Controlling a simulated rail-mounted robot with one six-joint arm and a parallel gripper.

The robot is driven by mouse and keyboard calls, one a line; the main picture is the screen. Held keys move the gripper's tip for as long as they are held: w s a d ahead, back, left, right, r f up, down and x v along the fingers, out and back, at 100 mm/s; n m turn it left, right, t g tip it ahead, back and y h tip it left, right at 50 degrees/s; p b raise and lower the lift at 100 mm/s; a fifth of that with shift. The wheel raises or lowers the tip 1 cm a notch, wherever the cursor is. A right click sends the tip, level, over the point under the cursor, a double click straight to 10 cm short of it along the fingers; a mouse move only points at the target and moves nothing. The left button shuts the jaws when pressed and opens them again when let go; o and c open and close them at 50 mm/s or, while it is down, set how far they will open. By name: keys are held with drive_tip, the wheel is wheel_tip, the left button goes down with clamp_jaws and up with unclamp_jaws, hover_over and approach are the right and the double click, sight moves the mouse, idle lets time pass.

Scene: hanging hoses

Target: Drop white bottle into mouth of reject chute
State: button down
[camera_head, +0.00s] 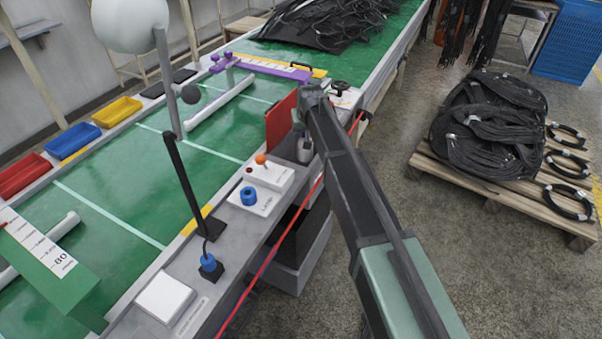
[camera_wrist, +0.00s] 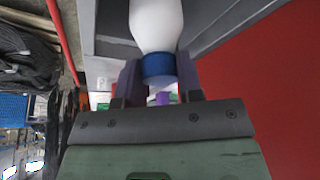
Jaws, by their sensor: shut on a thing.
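A white bottle with a blue cap (camera_wrist: 156,25) is between the two fingers of my gripper (camera_wrist: 159,82) in the wrist view. The fingers are shut on it at the cap end. In the head view my gripper (camera_head: 304,128) is beside an upright red panel (camera_head: 281,122) at the edge of the conveyor; the arm hides much of it. In the wrist view grey walls (camera_wrist: 225,30) lie behind the bottle and the red panel (camera_wrist: 270,90) is at the right. The chute's mouth cannot be clearly made out in the head view.
A control box with an orange knob (camera_head: 261,159) and a blue button box (camera_head: 250,196) sit on the conveyor's near ledge. A red cord (camera_head: 272,255) runs along that edge. Red, blue and yellow trays (camera_head: 82,140) line the far side. A pallet of black hoses (camera_head: 490,125) stands at right.

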drive_tip(key=c, duration=0.7)
unclamp_jaws()
drive_tip(key=shift+r, duration=0.15)
drive_tip(key=p+v, duration=1)
drive_tip(key=shift+s+r, duration=0.2)
